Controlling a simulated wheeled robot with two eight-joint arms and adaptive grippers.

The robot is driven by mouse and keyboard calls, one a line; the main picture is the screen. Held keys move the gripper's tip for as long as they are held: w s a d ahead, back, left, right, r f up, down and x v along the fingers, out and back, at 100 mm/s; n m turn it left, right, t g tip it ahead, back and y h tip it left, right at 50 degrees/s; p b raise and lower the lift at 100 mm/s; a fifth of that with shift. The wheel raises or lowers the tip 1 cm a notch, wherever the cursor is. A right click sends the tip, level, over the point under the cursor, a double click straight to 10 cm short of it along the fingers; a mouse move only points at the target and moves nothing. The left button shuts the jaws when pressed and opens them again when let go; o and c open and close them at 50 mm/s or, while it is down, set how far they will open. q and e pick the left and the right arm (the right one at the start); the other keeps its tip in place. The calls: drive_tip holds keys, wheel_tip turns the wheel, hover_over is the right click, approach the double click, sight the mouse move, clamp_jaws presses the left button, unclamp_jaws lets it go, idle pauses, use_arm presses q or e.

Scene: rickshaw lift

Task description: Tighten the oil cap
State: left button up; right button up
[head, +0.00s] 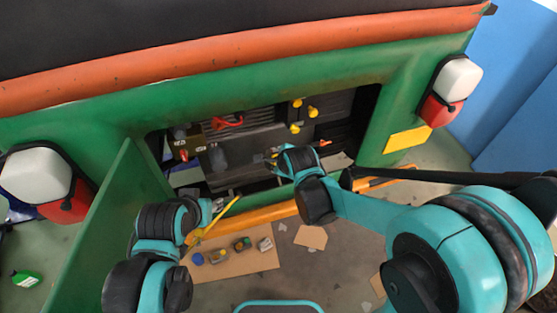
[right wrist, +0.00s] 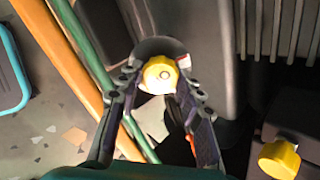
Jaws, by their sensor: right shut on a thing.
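A yellow cap (right wrist: 160,71) shows in the right wrist view between the fingertips of my right gripper (right wrist: 161,82), on a dark grey engine part. My right gripper is shut on it. In the head view my right gripper (head: 271,158) reaches into the open engine bay, and the cap it holds cannot be made out there. My left gripper (head: 217,206) is low at the left, outside the bay, near a thin yellow rod (head: 219,217). Its fingers are too small to tell open from shut.
A second yellow cap (right wrist: 279,160) sits at the lower right of the wrist view. Several yellow caps (head: 297,103) show higher in the bay. A green door panel (head: 115,225) stands open at left. An orange bar (head: 275,215) crosses below the bay. Small parts lie on cardboard (head: 236,269).

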drive_tip(key=shift+f, duration=0.1)
drive_tip(key=shift+m, duration=0.6)
drive_tip(key=o, duration=1)
drive_tip(key=shift+o, duration=0.8)
drive_tip(key=shift+w, duration=0.1)
drive_tip(key=shift+c, duration=0.7)
